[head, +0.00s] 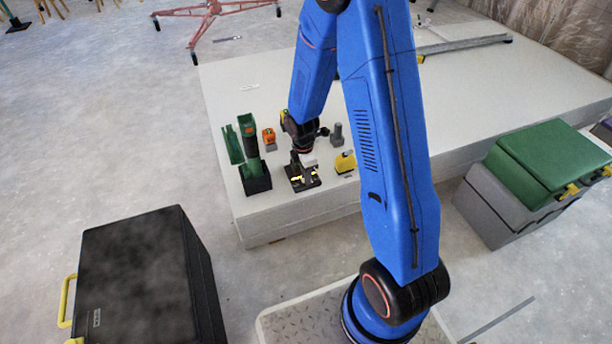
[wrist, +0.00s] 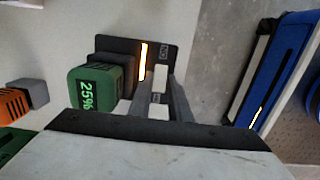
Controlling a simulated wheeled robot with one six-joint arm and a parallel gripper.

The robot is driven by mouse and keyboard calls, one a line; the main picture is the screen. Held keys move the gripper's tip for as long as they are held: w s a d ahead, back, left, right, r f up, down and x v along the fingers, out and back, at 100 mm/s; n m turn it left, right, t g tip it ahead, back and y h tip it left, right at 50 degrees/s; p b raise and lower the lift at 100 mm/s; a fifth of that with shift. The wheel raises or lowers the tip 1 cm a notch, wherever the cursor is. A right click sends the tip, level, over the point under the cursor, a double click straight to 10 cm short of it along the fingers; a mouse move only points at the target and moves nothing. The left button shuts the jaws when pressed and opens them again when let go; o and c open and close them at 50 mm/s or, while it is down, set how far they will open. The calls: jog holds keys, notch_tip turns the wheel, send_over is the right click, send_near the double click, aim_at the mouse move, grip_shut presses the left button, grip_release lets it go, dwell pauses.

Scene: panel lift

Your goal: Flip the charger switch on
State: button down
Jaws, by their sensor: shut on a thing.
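The charger (wrist: 172,48) is a flat black unit in the wrist view, with a glowing orange-white strip and small white labels, the upper one seemingly ON. A green battery (wrist: 95,88) reading 25% stands at its left side. The pale switch (wrist: 160,78) lies between the two labels; its exact setting is unclear. My gripper (wrist: 161,84) is shut on the switch, one grey finger on each side. In the head view my gripper (head: 305,172) is down at the dark charger (head: 296,187), near the platform's front edge; my wrist hides the battery there.
A tall green tool (head: 253,165) in a black stand is close to the left. An orange-topped block (head: 268,137), a grey post (head: 337,134) and a yellow block (head: 345,162) stand nearby. A black case (head: 140,275) is at lower left.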

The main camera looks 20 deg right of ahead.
jog(key=c, duration=1.6)
grip_release()
jog(key=shift+c, duration=0.2)
notch_tip(320, 180, up, 17)
jog(key=a, duration=0.1)
jog(key=shift+r, duration=0.15)
